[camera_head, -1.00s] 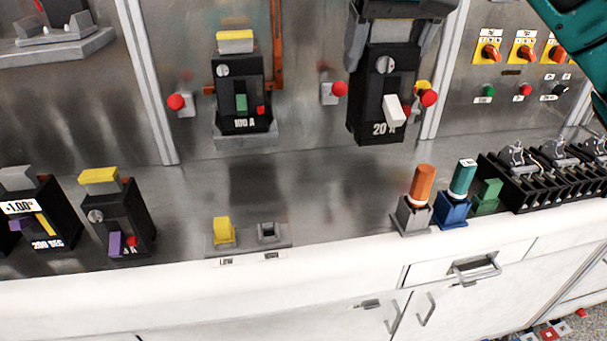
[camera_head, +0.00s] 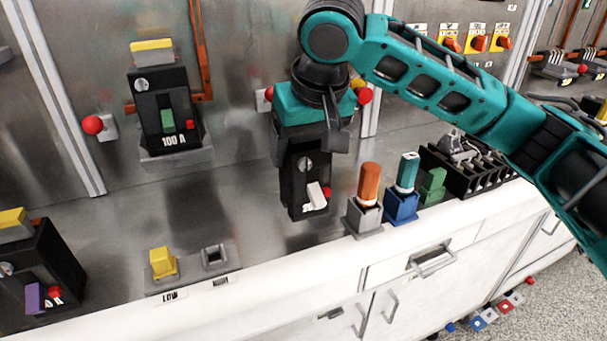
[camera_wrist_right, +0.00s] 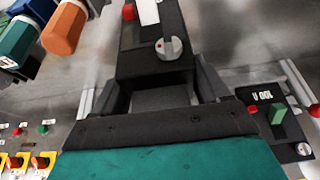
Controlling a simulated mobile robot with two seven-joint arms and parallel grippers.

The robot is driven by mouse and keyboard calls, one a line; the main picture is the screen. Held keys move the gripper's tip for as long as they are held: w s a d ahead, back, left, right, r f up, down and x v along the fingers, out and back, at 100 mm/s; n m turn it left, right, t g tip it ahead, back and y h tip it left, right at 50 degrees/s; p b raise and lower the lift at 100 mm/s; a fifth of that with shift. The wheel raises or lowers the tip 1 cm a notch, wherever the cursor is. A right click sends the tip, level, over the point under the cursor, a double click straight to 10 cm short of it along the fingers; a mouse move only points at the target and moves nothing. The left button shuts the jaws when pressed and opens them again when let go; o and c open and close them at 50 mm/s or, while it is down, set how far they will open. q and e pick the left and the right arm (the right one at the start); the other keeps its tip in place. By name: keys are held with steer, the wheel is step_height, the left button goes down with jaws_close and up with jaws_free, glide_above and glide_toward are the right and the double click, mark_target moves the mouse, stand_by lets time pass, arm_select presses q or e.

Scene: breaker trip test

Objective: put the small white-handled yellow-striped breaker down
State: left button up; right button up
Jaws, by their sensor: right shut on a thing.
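The small breaker (camera_head: 293,190) has a black body, a white handle, a grey dial and a red button. No yellow stripe shows on its visible side. My right gripper (camera_head: 308,142) is shut on its top end and holds it upright over the counter, left of the orange-handled plug. I cannot tell whether its lower end touches the counter. In the right wrist view the breaker (camera_wrist_right: 143,66) sits between the two dark fingers (camera_wrist_right: 162,88), with its dial and part of the white handle showing. My left gripper is not in view.
The orange plug (camera_head: 368,185) and teal plug (camera_head: 407,172) stand close on the right. The 100 A breaker (camera_head: 155,105) is on the back panel. Yellow block (camera_head: 162,262) and grey socket (camera_head: 214,257) are at the front. Bare counter (camera_head: 110,245) lies to the left.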

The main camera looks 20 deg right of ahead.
mark_target(304, 173)
steer(key=shift+f, duration=2.4)
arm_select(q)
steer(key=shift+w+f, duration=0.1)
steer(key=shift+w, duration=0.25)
arm_select(e)
steer(key=o, duration=1.1)
steer(key=shift+f, duration=0.15)
steer(key=shift+c, duration=0.2)
steer(key=o, duration=0.5)
steer(key=shift+c, duration=0.2)
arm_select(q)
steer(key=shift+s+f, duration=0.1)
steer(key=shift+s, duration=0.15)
